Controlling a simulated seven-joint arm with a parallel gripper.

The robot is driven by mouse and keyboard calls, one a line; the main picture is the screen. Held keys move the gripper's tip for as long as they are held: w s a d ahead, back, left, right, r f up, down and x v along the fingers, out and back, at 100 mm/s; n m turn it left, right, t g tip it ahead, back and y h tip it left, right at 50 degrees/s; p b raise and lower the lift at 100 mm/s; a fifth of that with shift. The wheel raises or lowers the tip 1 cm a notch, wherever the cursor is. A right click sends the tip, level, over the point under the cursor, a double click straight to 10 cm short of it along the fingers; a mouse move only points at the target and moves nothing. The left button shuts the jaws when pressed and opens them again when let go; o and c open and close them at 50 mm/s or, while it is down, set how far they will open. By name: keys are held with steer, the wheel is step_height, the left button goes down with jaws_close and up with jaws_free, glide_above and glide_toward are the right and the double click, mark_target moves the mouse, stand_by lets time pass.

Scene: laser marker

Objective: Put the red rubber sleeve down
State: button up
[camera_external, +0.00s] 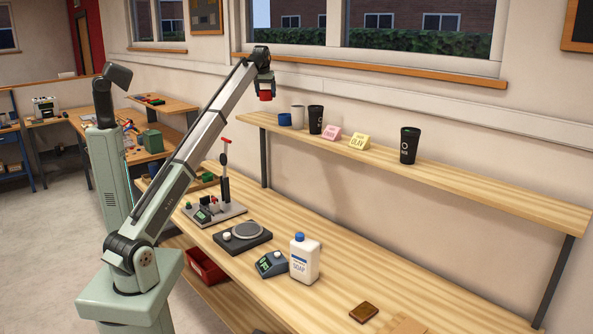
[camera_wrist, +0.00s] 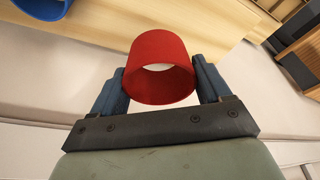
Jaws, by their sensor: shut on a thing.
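The red rubber sleeve (camera_wrist: 158,50) is a short open tube, held between the two blue fingers of my gripper (camera_wrist: 160,85) in the wrist view. In the external view the sleeve (camera_external: 265,96) hangs below my gripper (camera_external: 265,90), in the air above the left end of the wall shelf. My gripper is shut on the sleeve's sides. I can see through the opening of the sleeve in the wrist view.
The wall shelf (camera_external: 470,185) carries a blue sleeve (camera_external: 284,120), a pale cup (camera_external: 298,116), black cups (camera_external: 315,120) (camera_external: 409,146), a pink card (camera_external: 332,133) and a yellow card (camera_external: 359,141).

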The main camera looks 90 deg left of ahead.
steer(key=d+f+n, duration=0.1)
steer(key=d+f, duration=0.6)
steer(key=d, duration=0.4)
steer(key=d+f, duration=0.7)
steer(key=d, duration=0.3)
steer(key=w+d+f, duration=0.6)
steer(key=w+f, duration=0.3)
steer(key=w+d+f, duration=0.6)
steer(key=w+f, duration=0.3)
steer(key=w+d+f+m, duration=0.1)
steer(key=w+d+f, duration=0.6)
steer(key=w+d, duration=0.45)
steer(key=w+d+f, duration=0.7)
steer(key=w+d, duration=0.1)
steer(key=d, duration=0.6)
steer(key=shift+d+f+x, duration=0.1)
steer(key=shift+d+x, duration=0.25)
steer(key=shift+x, duration=1.2)
steer(key=shift+d+f+x, duration=0.1)
steer(key=shift+d+x, duration=0.3)
steer(key=shift+x, duration=1.15)
steer(key=shift+d+f+x, duration=0.1)
steer(key=shift+d+x, duration=0.25)
steer(key=shift+x, duration=1.15)
steer(key=shift+s+f, duration=0.1)
